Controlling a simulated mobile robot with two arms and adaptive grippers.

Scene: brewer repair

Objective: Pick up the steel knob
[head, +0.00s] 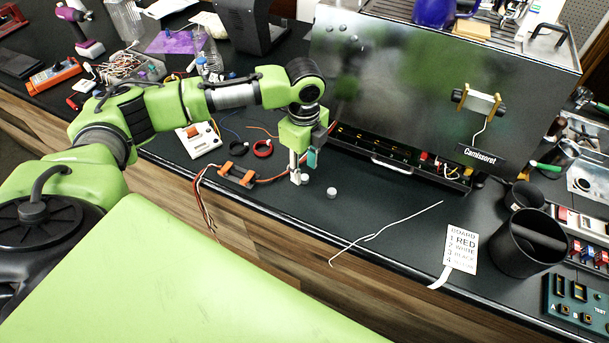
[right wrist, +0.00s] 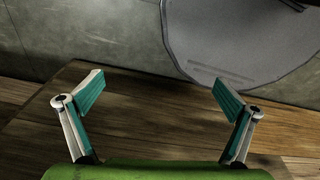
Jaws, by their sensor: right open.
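A small steel knob (head: 332,193), a short light-grey cylinder, stands on the dark bench top in the head view. My left gripper (head: 302,172) points down just left of the knob and a little apart from it in the picture. Its fingers overlap from this side, so its opening and anything between the fingertips are unclear. My right gripper (right wrist: 158,95) shows in the right wrist view with its two teal pads wide apart and nothing between them. It does not show in the head view, and no knob shows in the right wrist view.
The brewer (head: 400,90) stands behind the knob, with an open slot low in its front. An orange clip with wires (head: 238,176) lies left of my left gripper. A white wire (head: 385,232), a label card (head: 461,249) and a black cup (head: 526,245) are to the right.

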